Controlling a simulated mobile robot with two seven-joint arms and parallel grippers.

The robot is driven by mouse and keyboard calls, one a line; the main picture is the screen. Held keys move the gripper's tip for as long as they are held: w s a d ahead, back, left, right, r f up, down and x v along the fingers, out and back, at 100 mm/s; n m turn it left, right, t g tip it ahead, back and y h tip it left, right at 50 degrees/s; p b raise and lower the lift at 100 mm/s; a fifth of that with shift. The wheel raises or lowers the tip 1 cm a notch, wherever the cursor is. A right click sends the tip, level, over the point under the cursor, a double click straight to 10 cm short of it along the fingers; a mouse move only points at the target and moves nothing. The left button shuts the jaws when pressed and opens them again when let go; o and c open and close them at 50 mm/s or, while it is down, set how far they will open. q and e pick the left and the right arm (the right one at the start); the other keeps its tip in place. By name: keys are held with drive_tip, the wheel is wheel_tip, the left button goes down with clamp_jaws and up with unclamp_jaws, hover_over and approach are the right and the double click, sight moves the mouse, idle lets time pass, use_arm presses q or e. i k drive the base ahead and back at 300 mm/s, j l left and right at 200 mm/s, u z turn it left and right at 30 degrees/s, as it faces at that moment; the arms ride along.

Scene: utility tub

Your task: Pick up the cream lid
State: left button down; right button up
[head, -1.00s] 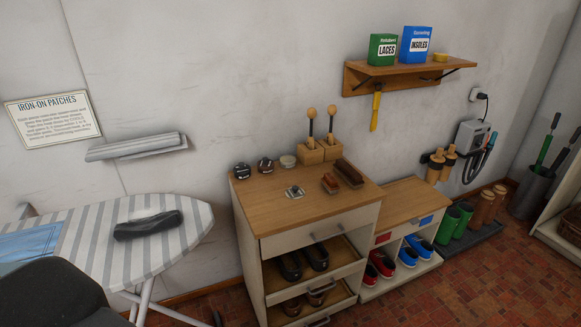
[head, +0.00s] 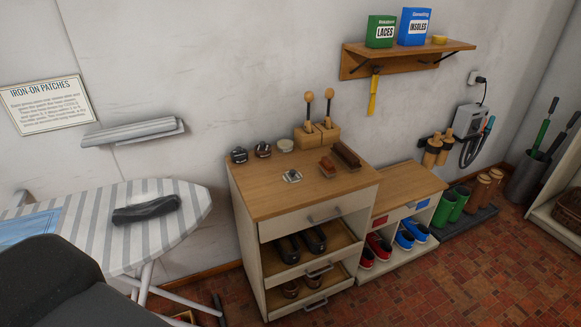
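A small round tin with a pale, cream-looking lid (head: 285,145) sits at the back of the wooden cabinet top (head: 265,200). It is too small to tell whether the lid is loose or fitted. Two dark round tins, one at the back left corner (head: 239,155) and one beside the pale tin (head: 263,150), stand to its left. A small square metal piece with a dark centre (head: 292,176) lies in front of them. Neither gripper is in view; a dark part of my own body fills the lower left corner.
Brushes on a wooden block (head: 316,135) and two shoe brushes (head: 345,155) stand right of the tins. The cabinet's front top is clear.

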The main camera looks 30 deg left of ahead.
sight(292, 176)
drive_tip(key=i+u, duration=0.1)
drive_tip(key=u, duration=0.25)
drive_tip(key=l+u, duration=0.1)
drive_tip(key=u, duration=0.25)
drive_tip(key=i+l+u, duration=0.1)
drive_tip(key=u, duration=0.25)
drive_tip(key=i+l+u, duration=0.2)
drive_tip(key=l+u, duration=0.2)
drive_tip(key=l, duration=0.15)
drive_tip(key=i+l+u, duration=0.3)
drive_tip(key=l, duration=0.55)
drive_tip(key=i+l+u, duration=0.1)
drive_tip(key=l, duration=1.2)
drive_tip(key=i+u, duration=0.05)
